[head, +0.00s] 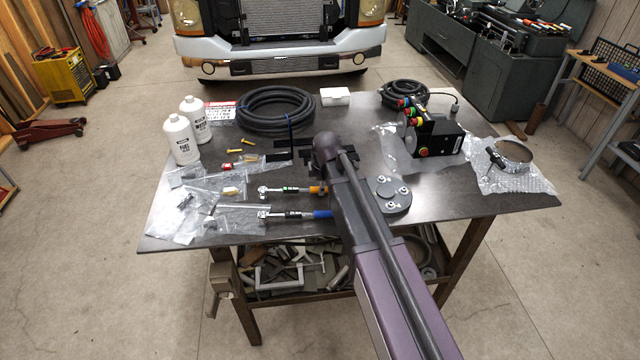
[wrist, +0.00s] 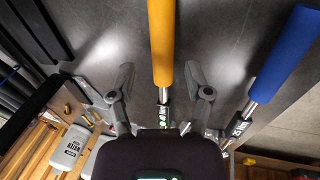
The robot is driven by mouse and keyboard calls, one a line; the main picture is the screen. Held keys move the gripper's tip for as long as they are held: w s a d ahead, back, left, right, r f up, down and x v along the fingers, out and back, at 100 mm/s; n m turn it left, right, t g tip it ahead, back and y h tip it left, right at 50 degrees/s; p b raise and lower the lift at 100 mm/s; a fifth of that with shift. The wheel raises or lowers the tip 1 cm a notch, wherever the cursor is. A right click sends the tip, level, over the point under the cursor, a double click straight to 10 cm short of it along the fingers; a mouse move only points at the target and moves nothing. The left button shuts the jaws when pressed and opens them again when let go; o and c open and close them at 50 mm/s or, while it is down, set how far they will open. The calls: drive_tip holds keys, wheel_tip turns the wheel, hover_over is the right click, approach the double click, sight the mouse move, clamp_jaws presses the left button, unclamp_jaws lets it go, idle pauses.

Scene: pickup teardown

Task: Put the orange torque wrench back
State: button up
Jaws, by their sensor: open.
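The orange torque wrench (head: 292,190) lies on the dark table, its head to the left and its orange handle partly hidden by my arm. In the wrist view the orange wrench (wrist: 162,45) runs down between the two fingers of my gripper (wrist: 160,78). The fingers are open, one on each side of it, with visible gaps. A similar blue-handled wrench (head: 295,214) lies parallel, nearer the table's front edge. The blue wrench also shows in the wrist view (wrist: 285,55), right of my gripper. The orange wrench's lower end is hidden behind my gripper body.
Bagged small parts (head: 190,200) lie left of the wrenches. White bottles (head: 181,140), a coiled black hose (head: 275,110) and a black control box (head: 437,137) stand farther back. Dark bars (wrist: 35,30) lie left in the wrist view.

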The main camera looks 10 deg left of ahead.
drive_tip(key=p+v, duration=1.1)
drive_tip(key=v, duration=0.1)
idle(0.5)
drive_tip(key=shift+d+f, duration=0.1)
drive_tip(key=shift+d, duration=0.05)
idle(0.7)
drive_tip(key=s+d+m+g, duration=0.1)
drive_tip(key=s+d+m, duration=0.8)
drive_tip(key=d+m, duration=0.1)
drive_tip(key=s+d+m+g+h, duration=0.1)
drive_tip(key=s+d+m, duration=0.7)
drive_tip(key=d, duration=0.5)
drive_tip(key=m, duration=0.2)
drive_tip(key=shift+s+f+m+g, duration=0.3)
drive_tip(key=shift+s+m+g, duration=0.1)
drive_tip(key=shift+d, duration=0.15)
wheel_tip(320, 180, down, 4)
drive_tip(key=b, duration=0.4)
drive_tip(key=shift+f, duration=0.25)
